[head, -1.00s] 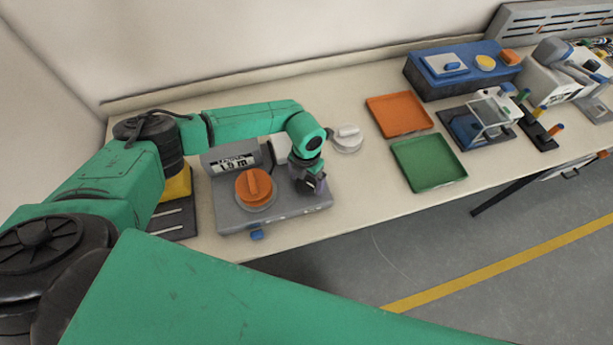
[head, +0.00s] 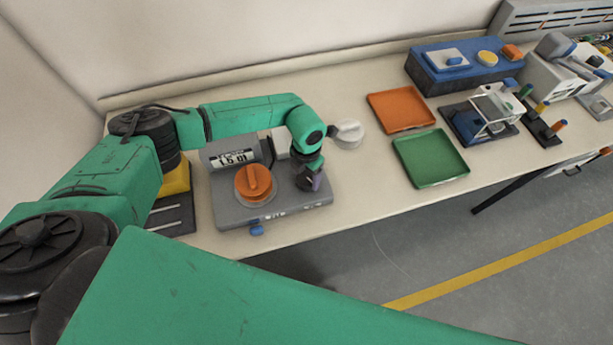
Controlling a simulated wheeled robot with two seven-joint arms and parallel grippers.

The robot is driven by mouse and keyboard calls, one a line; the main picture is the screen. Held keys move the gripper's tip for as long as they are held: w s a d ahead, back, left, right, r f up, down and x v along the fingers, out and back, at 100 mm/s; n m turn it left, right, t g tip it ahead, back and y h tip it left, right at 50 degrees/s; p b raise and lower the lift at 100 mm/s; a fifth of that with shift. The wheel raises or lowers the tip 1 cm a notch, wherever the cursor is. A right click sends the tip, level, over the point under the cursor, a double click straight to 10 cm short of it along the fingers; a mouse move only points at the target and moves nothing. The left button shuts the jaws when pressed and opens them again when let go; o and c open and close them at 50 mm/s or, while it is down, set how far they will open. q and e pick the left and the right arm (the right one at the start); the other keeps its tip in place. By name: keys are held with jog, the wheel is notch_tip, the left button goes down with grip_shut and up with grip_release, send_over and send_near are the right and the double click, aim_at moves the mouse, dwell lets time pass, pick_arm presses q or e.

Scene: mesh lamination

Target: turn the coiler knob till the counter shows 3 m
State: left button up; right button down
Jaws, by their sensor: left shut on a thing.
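The coiler (head: 285,208) is a grey box near the table's front edge, at the left in the head view. Its counter (head: 234,158) stands at the back left with a white display; the small digits start with 1, but I cannot read the rest surely. An orange round part (head: 253,183) with a raised bar sits on the coiler below the counter. My left gripper (head: 309,184) points down at the coiler's right side, apart from the orange part. It is shut on the coiler knob, which its fingers hide. My right gripper is not in view.
An orange tray (head: 401,109) and a green tray (head: 431,159) lie to the right. A round white-grey piece (head: 347,134) lies behind my gripper. A blue box (head: 463,72) stands at the back right. A black-and-yellow item (head: 172,214) stands left of the coiler.

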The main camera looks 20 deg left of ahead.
aim_at(307, 177)
pick_arm(q)
jog(key=shift+w+f+m+b, duration=0.1)
jog(key=shift+f+m+b, duration=0.1)
jog(key=shift+m+b, duration=0.6)
jog(key=m+b, duration=1.4)
jog(key=b, duration=0.1)
jog(key=shift+r+m+b, duration=0.15)
jog(key=shift+m+b, duration=0.7)
jog(key=shift+m, duration=0.15)
jog(key=shift+r+m+b, duration=0.1)
jog(key=shift+m+b, duration=0.7)
jog(key=shift+m, duration=0.2)
jog(key=o, duration=1.3)
jog(key=shift+r, duration=0.1)
notch_tip(307, 177, up, 14)
jog(key=shift+r+b, duration=0.25)
jog(key=shift+b, duration=0.2)
